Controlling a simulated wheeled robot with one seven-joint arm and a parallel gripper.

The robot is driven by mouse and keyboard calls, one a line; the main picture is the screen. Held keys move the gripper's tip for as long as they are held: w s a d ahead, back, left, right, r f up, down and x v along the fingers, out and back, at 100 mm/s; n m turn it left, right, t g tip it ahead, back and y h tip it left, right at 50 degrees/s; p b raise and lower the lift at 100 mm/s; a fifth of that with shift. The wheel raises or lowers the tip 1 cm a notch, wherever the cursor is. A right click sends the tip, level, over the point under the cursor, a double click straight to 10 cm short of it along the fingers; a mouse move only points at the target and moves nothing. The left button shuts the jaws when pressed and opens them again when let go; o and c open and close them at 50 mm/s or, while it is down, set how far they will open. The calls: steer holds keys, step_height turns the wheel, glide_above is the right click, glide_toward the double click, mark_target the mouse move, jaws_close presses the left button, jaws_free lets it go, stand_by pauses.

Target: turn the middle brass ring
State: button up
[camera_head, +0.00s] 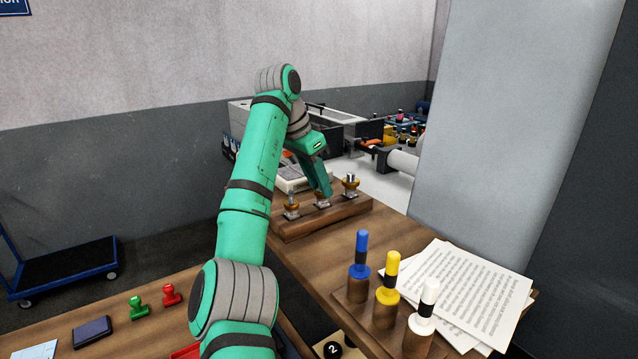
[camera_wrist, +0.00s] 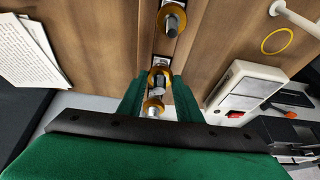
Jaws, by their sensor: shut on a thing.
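A wooden block (camera_head: 300,228) on the table carries a row of three brass rings on metal posts. The left brass ring (camera_head: 291,206) and the right brass ring (camera_head: 351,184) stand clear of my gripper (camera_head: 322,192). My gripper points down at the middle post, and its fingers mostly hide the middle ring in the head view. In the wrist view the middle brass ring (camera_wrist: 160,76) lies between the green fingertips, which are shut on it. One outer ring (camera_wrist: 172,20) shows above it there, and the other (camera_wrist: 153,107) shows below it, nearer the palm.
In the head view, blue (camera_head: 360,250), yellow (camera_head: 389,275) and white (camera_head: 427,303) handled tools stand in a wooden holder at the front. Paper sheets (camera_head: 470,290) lie beside them. A grey-white box (camera_wrist: 248,88) stands close to the ring block. A grey column rises at right.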

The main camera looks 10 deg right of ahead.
steer(key=shift+a+m, duration=0.1)
steer(key=shift+m, duration=0.2)
stand_by(0.4)
steer(key=o, duration=1.1)
steer(key=shift+c, duration=0.2)
steer(key=shift+r, duration=0.1)
steer(key=v, duration=1)
steer(key=shift+a+r, duration=0.25)
steer(key=shift+a, duration=0.05)
steer(key=shift+w, duration=0.1)
